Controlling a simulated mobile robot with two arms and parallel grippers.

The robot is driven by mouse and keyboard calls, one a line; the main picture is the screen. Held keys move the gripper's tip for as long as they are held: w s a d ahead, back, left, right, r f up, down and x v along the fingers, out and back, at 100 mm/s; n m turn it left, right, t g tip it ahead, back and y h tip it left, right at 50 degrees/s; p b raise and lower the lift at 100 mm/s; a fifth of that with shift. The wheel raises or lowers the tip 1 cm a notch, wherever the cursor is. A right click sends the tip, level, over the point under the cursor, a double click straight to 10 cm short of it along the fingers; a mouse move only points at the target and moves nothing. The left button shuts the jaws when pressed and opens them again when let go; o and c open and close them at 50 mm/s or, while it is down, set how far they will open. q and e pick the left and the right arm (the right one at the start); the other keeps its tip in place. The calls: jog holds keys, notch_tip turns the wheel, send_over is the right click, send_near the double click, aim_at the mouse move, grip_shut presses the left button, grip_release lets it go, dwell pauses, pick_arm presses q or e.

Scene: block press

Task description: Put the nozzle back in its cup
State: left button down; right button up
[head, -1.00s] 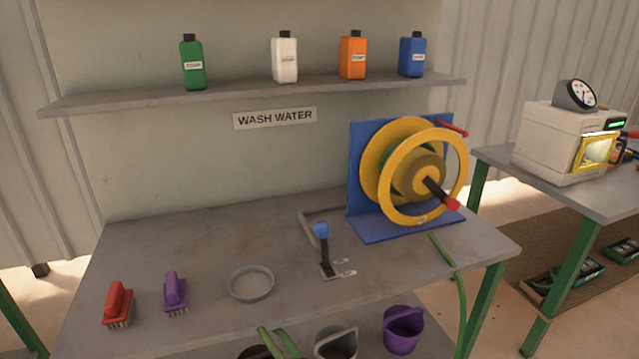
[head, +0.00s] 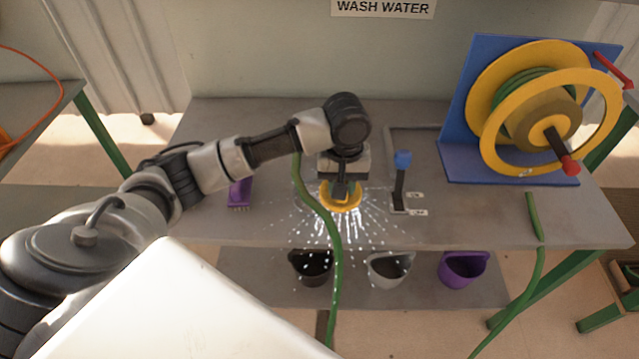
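The nozzle (head: 341,197) shows as a yellow flared head with white spray fanning out around it. My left gripper (head: 342,183) is above the table and appears shut on the nozzle, which points downward. A green hose (head: 322,222) arcs up beside the gripper and hangs over the table's front edge. The nozzle's cup cannot be made out now; the gripper, hose and spray cover the middle of the table. I cannot tell whether the nozzle touches anything below. My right gripper is not in view.
A lever with a blue knob (head: 402,160) stands upright just right of the nozzle. A purple brush (head: 240,192) lies to the left. A yellow hose reel (head: 535,110) stands at the right. Black (head: 311,268), grey (head: 391,269) and purple (head: 463,270) buckets are on the lower shelf.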

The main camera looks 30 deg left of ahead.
pick_arm(q)
jog(key=w+a+f, duration=0.1)
jog(key=a+f, duration=0.1)
jog(key=a, duration=0.1)
jog(key=w+a+f, duration=0.1)
jog(key=a, duration=0.2)
jog(key=w+a+f, duration=0.1)
jog(key=a+f, duration=0.1)
jog(key=a, duration=0.1)
jog(key=shift+w+f, duration=0.35)
jog(key=shift+f+p, duration=0.4)
jog(key=shift+f, duration=1.65)
jog(key=shift+f, duration=0.15)
jog(key=c, duration=0.9)
grip_release()
notch_tip(320, 180, up, 12)
jog(key=shift+r, duration=0.15)
